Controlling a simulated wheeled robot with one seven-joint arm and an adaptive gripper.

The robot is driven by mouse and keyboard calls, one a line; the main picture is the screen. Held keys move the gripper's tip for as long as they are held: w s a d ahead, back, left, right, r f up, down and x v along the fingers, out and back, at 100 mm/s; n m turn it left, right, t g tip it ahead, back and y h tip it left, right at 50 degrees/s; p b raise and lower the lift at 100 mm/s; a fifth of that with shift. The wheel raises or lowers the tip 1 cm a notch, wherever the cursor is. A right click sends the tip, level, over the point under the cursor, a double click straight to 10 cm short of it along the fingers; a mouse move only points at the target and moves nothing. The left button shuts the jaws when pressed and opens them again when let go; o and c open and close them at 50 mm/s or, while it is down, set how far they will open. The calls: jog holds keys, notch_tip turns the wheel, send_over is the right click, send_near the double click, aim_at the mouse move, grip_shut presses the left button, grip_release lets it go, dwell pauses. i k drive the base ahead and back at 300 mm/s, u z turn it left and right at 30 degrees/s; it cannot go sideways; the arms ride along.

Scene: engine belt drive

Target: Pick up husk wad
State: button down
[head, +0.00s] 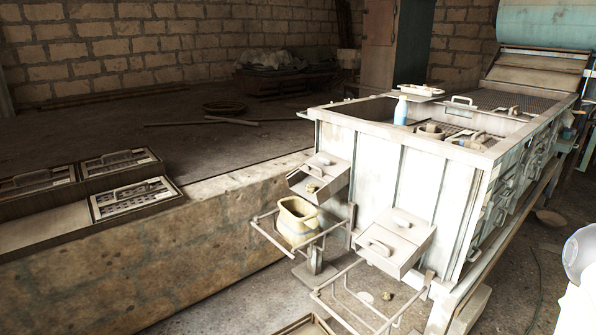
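A small yellowish-brown lump that looks like a husk wad (312,188) lies on the upper outlet spout (322,176) at the near end of the white machine. A similar small lump (387,296) lies lower down, within the outline of the lower wire frame (345,311); I cannot tell what it rests on. Both are too small to make out in detail. My gripper is not in view. A rounded white and grey part at the right edge looks like my own arm, well apart from both lumps.
A cream bucket (298,222) sits in the upper wire holder below the upper spout. A second spout (395,238) juts out at right. A blue-white bottle (401,110) stands on the machine (400,165). A stone ledge (200,228) with framed screens (130,197) lies left.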

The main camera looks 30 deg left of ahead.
aim_at(310, 187)
jog(key=u, duration=0.7)
jog(key=i, duration=0.5)
jog(key=z, duration=0.15)
jog(key=k, duration=0.4)
jog(key=u, duration=1.3)
jog(key=i, duration=1.85)
jog(key=z, duration=0.7)
